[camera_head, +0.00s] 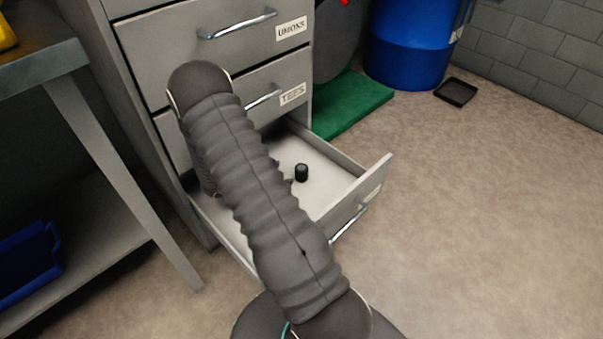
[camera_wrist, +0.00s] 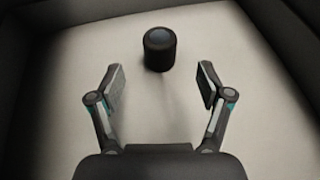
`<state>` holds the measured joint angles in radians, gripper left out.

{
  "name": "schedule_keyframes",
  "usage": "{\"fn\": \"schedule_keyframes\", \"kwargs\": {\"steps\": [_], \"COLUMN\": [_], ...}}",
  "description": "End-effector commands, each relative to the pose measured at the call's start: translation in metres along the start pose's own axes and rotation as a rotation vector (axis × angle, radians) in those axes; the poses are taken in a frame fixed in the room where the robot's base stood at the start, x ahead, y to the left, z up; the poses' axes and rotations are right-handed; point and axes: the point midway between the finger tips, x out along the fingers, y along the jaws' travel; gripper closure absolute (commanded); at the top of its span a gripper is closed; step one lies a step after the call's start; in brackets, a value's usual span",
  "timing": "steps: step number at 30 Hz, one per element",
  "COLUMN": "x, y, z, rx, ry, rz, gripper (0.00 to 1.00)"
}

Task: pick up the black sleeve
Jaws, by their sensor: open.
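The black sleeve (camera_head: 301,173) is a small dark cylinder standing upright on the light floor of the open bottom drawer (camera_head: 335,205). In the wrist view the sleeve (camera_wrist: 160,49) stands just beyond the fingertips, about midway between their lines. My gripper (camera_wrist: 160,80) is open and empty, with its two fingers apart on either side of bare drawer floor. In the head view my arm hides most of the gripper and part of the drawer.
Drawer walls (camera_wrist: 285,45) surround the gripper. The grey cabinet (camera_head: 140,50) has closed drawers above, labelled UNIONS and TEES. A workbench (camera_head: 60,75) stands at left. Floor at right is clear.

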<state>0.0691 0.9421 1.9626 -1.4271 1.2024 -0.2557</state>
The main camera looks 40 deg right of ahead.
Motion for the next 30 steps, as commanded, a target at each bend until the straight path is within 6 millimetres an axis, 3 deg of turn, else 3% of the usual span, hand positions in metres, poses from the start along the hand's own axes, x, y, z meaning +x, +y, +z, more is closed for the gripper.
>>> {"fn": "schedule_keyframes", "kwargs": {"steps": [3, 13, 21, 30], "x": [0.02, 0.044, 0.081, 0.089], "y": [-0.001, 0.0, -0.001, 0.0], "z": [0.0, 0.0, 0.0, 0.0], "rx": [0.002, 0.001, 0.003, 0.002], "ry": [0.001, 0.001, 0.001, 0.001], "rz": [-0.003, -0.001, -0.003, 0.001], "gripper": [0.22, 0.22, 0.22, 0.22]}}
